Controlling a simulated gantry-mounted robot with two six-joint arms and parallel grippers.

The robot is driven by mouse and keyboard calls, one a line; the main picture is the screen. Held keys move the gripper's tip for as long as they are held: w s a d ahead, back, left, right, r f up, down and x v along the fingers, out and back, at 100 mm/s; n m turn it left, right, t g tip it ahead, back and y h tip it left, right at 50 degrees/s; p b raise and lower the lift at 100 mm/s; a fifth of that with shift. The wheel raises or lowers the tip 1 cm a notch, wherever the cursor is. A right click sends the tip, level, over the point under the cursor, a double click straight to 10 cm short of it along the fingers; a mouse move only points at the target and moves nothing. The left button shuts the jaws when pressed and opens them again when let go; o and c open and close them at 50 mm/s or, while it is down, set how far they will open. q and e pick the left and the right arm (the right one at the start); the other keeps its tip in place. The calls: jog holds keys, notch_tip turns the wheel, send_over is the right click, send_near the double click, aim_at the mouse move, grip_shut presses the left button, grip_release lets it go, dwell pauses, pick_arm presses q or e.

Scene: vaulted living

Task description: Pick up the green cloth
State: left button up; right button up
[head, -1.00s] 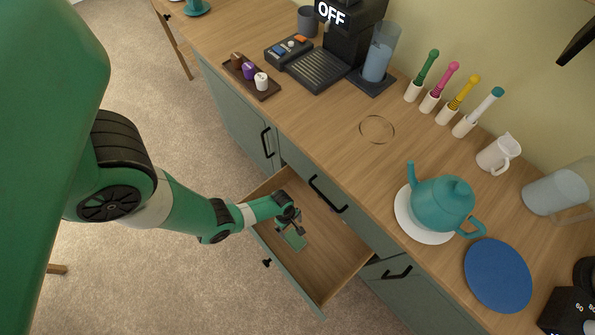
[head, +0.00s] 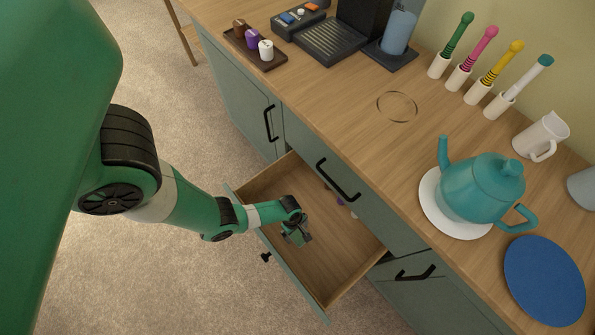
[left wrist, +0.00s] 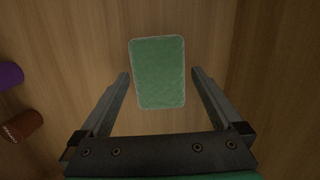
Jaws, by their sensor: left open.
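The green cloth (left wrist: 158,72) is a small rounded rectangle lying flat on the wooden drawer floor in the left wrist view. My left gripper (left wrist: 158,80) is open above it, with one finger on each side and a gap between the cloth and each finger. In the head view my left gripper (head: 299,240) is inside the open drawer (head: 335,268) and hides most or all of the cloth. My right gripper is not in view.
A purple capsule (left wrist: 10,75) and a brown capsule (left wrist: 22,125) lie in the drawer to the left in the wrist view. The drawer walls surround my gripper. The counter above holds a teal teapot (head: 482,188), a blue disc (head: 544,281) and a capsule tray (head: 256,48).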

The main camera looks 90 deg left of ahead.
aim_at(297, 232)
pick_arm(q)
jog(key=shift+w+f, duration=0.1)
jog(key=shift+f, duration=0.1)
jog(key=c, duration=1.1)
notch_tip(297, 232, up, 10)
jog(key=p, duration=1)
jog(key=shift+r, duration=0.1)
jog(key=shift+c, duration=0.3)
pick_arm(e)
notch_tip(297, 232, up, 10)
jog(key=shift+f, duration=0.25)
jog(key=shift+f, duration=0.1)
